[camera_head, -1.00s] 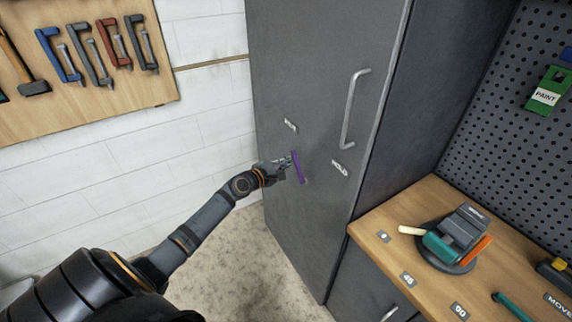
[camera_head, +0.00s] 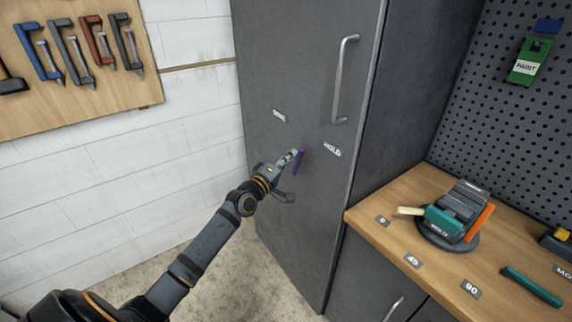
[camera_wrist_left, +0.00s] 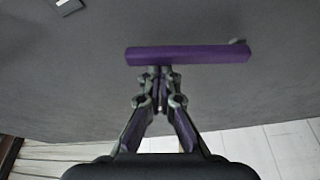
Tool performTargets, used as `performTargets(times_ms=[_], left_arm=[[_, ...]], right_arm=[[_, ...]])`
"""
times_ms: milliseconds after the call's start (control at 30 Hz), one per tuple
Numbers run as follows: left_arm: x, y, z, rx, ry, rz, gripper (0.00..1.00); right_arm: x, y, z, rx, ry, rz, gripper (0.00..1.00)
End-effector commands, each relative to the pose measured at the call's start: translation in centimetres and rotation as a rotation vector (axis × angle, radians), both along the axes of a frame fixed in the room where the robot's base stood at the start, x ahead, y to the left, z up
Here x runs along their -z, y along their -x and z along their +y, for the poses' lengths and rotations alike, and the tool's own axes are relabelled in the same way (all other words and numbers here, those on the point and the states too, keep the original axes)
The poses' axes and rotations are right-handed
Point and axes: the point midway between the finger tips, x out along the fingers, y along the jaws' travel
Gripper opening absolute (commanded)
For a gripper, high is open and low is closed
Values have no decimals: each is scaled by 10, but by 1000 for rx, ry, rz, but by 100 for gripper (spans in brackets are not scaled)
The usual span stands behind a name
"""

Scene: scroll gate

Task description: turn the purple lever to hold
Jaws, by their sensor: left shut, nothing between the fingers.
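The purple lever (camera_head: 299,163) is on the front of the grey cabinet door. It leans slightly, its upper end to the right. In the wrist view the lever (camera_wrist_left: 188,54) lies as a bar across the picture. My left gripper (camera_head: 295,154) is at the lever's left side, shut, with nothing between its fingers. In the wrist view its fingertips (camera_wrist_left: 160,73) meet at the lever's near edge; I cannot tell whether they touch it. The HOLD label (camera_head: 332,149) is right of the lever. Another label (camera_head: 279,115), too small to read, is up and left.
The grey cabinet (camera_head: 285,60) has a vertical metal handle (camera_head: 345,80) above the HOLD label. A wooden workbench (camera_head: 400,248) with a teal vise (camera_head: 445,221) stands at the right. A tool board (camera_head: 70,85) hangs on the left wall. The floor before the cabinet is clear.

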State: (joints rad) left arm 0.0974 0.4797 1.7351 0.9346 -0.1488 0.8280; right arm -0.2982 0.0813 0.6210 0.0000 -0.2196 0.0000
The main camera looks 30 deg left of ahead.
Motion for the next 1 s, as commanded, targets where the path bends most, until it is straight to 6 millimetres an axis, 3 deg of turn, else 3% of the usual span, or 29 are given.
performTargets(times_ms=[33,400,700,1000], left_arm=[[10,2,-3,1,-36,-20,0],[14,11,-21,1,-263,-131,0],[13,14,-27,1,-344,-171,0],[12,14,-28,0,-359,-177,0]], right_arm=[[17,0,1,0,-1,0,49],[68,1,3,1,-4,1,49],[85,2,3,1,-3,2,49],[86,2,2,1,-3,4,49]])
